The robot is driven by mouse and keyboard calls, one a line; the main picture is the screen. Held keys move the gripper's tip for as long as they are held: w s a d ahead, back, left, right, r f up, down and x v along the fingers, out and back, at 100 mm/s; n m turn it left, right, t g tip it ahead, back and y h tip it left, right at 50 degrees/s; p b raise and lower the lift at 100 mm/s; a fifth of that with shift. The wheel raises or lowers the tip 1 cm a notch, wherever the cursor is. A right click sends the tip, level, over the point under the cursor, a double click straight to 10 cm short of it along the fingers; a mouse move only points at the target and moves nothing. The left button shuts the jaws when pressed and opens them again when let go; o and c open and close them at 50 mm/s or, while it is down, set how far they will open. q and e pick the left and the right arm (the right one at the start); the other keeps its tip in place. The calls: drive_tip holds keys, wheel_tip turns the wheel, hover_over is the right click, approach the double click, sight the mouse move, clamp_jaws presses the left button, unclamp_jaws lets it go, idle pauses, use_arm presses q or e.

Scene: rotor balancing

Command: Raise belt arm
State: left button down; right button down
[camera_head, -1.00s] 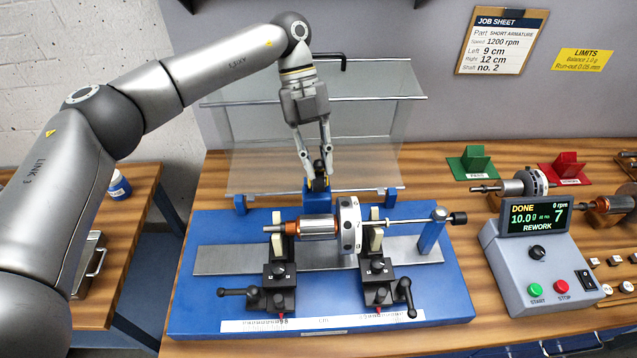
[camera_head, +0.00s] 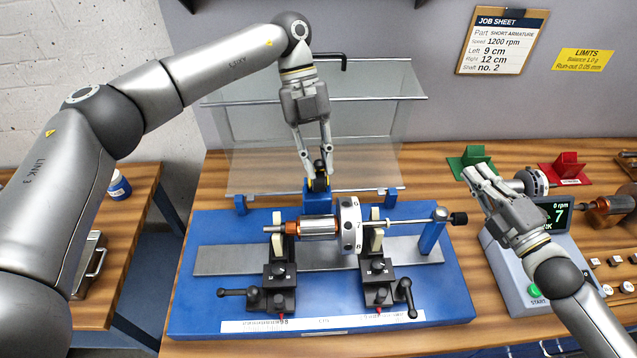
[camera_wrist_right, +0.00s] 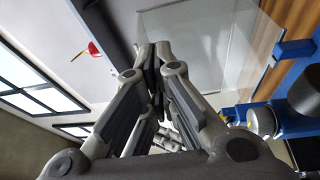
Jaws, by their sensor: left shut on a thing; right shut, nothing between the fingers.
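My left gripper (camera_head: 319,176) reaches down behind the rotor. It is shut on the dark knob of the belt arm (camera_head: 318,197), whose blue part shows just below the fingertips. The rotor (camera_head: 318,228), with a copper winding and a drilled silver disc (camera_head: 349,226), lies level across the two black supports.
A clear guard (camera_head: 250,140) stands tilted up behind the blue base (camera_head: 205,290).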

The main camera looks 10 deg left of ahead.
drive_tip(key=s+a+r+n+g+y, duration=0.3)
drive_tip(key=s+a+n+g+y, duration=0.15)
drive_tip(key=s+a, duration=1.7)
drive_tip(key=w+d+x, duration=0.2)
drive_tip(key=x, duration=1.2)
drive_tip(key=shift+w+a, duration=0.3)
drive_tip(key=shift+r, duration=0.1)
